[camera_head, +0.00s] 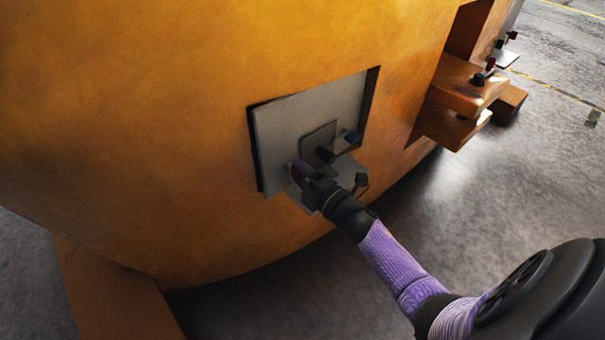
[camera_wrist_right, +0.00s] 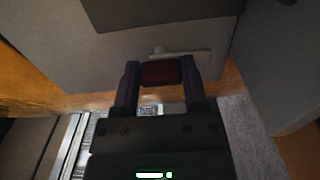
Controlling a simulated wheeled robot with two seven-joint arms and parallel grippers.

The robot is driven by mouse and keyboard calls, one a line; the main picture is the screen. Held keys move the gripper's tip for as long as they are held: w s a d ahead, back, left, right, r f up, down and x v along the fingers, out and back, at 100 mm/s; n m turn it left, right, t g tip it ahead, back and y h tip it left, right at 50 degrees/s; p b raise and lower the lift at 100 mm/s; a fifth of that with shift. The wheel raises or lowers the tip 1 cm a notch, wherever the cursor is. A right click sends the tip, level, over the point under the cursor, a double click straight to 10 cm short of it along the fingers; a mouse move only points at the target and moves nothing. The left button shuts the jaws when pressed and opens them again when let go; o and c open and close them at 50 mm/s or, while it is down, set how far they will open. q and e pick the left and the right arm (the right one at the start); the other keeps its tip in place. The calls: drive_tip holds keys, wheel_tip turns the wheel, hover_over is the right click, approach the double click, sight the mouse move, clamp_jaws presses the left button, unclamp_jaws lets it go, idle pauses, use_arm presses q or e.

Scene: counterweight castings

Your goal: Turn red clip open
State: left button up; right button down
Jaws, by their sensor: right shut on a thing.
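The red clip (camera_wrist_right: 160,73) sits between the two fingers of my right gripper in the right wrist view, and the fingers are shut on it. Behind it a pale bar or lever lies against a grey plate. In the head view my right gripper (camera_head: 311,177) reaches the lower left of the grey plate (camera_head: 285,120) set in the orange casting, and a bit of red shows at its fingertips. The gripper hides most of the clip there, so its turn angle is hard to tell. My left gripper is not in view.
The large orange casting (camera_head: 150,110) fills the left and middle. A smaller raised plate with dark knobs (camera_head: 348,138) stands out just right of my gripper. Orange brackets (camera_head: 462,88) jut out at the right. Grey floor (camera_head: 480,200) is open at the right.

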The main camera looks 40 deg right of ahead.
drive_tip(key=shift+c, duration=0.6)
unclamp_jaws()
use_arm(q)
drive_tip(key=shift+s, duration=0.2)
use_arm(e)
drive_tip(key=shift+s, duration=0.1)
drive_tip(key=shift+s, duration=0.3)
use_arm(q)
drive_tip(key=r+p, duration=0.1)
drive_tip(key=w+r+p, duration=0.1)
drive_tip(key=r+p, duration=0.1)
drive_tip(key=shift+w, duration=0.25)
use_arm(e)
drive_tip(key=s, duration=0.9)
drive_tip(key=shift+d, duration=0.4)
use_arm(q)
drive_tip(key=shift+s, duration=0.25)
use_arm(e)
drive_tip(key=shift+s, duration=0.1)
